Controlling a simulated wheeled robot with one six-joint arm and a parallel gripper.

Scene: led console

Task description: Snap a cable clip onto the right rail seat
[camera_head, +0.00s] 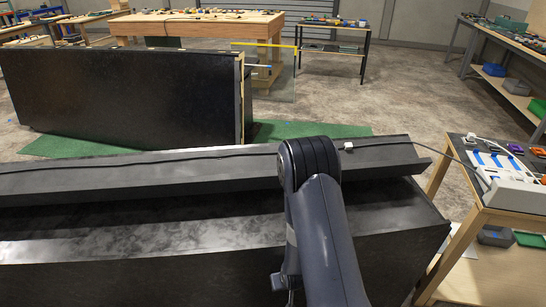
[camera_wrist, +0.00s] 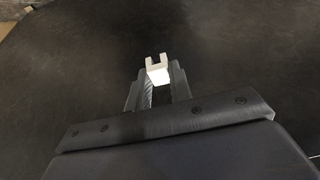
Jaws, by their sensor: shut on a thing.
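In the wrist view, a small white cable clip (camera_wrist: 158,69) with two upright prongs sits between the fingertips of my gripper (camera_wrist: 157,82). My gripper is shut on it, with the open side of the clip facing away from me. A dark surface fills the background. In the head view, my arm covers the middle of the long dark rail (camera_head: 130,176), and my gripper and the held clip are hidden. Another small white piece (camera_head: 348,146) sits on the right part of the rail, at the cable. I cannot make out an empty rail seat.
A thin black cable (camera_head: 400,143) runs along the rail and off its right end to a white box (camera_head: 514,197) on the wooden side table (camera_head: 492,218). Small coloured parts lie there. A second black console (camera_head: 120,95) stands behind, on green matting (camera_head: 310,130).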

